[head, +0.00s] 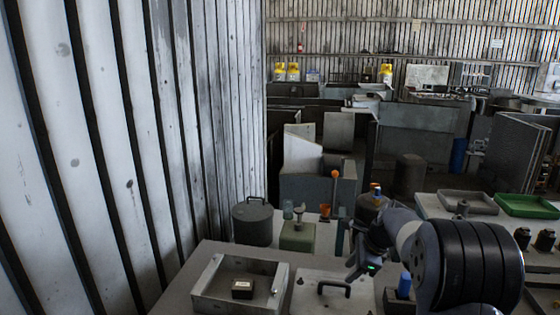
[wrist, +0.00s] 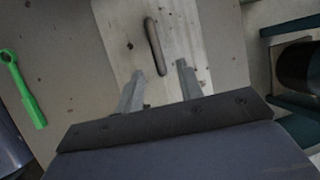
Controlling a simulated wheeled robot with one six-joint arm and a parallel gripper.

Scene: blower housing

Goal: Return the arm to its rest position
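My gripper (wrist: 160,69) is open in the wrist view, with two grey fingers apart and nothing between them. It is above a pale flat plate (wrist: 192,30) with a dark bar handle (wrist: 154,46); the handle lies just beyond the fingertips and is not held. In the head view my gripper (head: 353,272) hangs at the lower middle, over the right part of the same plate (head: 310,300) with its black handle (head: 333,288). My arm reaches in from the lower right.
An open metal box (head: 208,298) left of the plate holds a small black block (head: 242,289). A dark lidded canister (head: 252,222) and a green block (head: 298,236) stand behind. A green wrench (wrist: 22,90) lies left. Trays (head: 525,205) are at right; a ribbed wall (head: 120,150) is left.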

